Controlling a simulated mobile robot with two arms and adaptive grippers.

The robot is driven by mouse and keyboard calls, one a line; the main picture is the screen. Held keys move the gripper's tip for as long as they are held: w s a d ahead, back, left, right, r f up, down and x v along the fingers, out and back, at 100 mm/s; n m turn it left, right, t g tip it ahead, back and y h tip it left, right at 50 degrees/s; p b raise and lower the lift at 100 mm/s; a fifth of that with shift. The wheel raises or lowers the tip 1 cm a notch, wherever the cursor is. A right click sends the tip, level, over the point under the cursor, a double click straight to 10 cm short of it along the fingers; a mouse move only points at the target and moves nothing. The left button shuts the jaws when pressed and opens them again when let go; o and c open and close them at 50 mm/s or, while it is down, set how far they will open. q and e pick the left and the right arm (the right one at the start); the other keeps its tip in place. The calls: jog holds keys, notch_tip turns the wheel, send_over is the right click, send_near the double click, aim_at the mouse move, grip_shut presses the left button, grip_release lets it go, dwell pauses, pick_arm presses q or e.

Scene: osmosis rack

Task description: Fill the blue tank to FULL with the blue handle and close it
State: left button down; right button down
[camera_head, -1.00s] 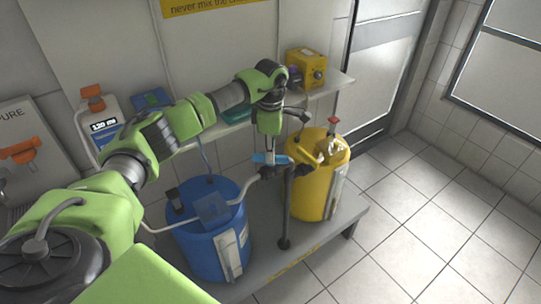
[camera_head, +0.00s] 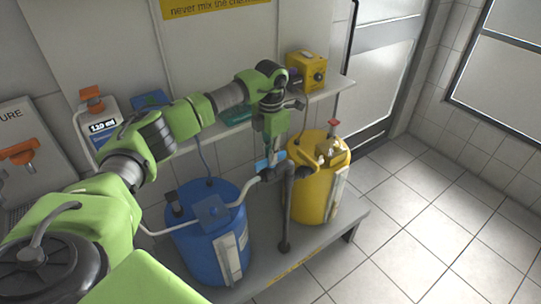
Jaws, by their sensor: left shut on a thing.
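The blue tank (camera_head: 197,250) stands on the low shelf left of the pipe, with a pale level strip (camera_head: 228,258) on its front; I cannot read the level. The blue handle (camera_head: 264,164) sits on top of the grey valve pipe (camera_head: 285,205) between the tanks. My left gripper (camera_head: 271,153) reaches down from above and is shut on the blue handle, partly hiding it. A light hose (camera_head: 243,197) runs from the valve to the blue tank's top. My right gripper is not in view.
A yellow tank (camera_head: 312,190) with a red-topped fitting stands close right of the pipe. A yellow box (camera_head: 305,71) and a white bottle-like unit (camera_head: 103,124) with a display sit along the upper shelf. The tiled floor at right is clear.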

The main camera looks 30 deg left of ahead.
pick_arm(q)
jog(key=shift+r, duration=0.1)
dwell(0.4)
jog(key=c, duration=2.1)
grip_release()
jog(key=shift+c, duration=0.2)
notch_tip(320, 180, up, 12)
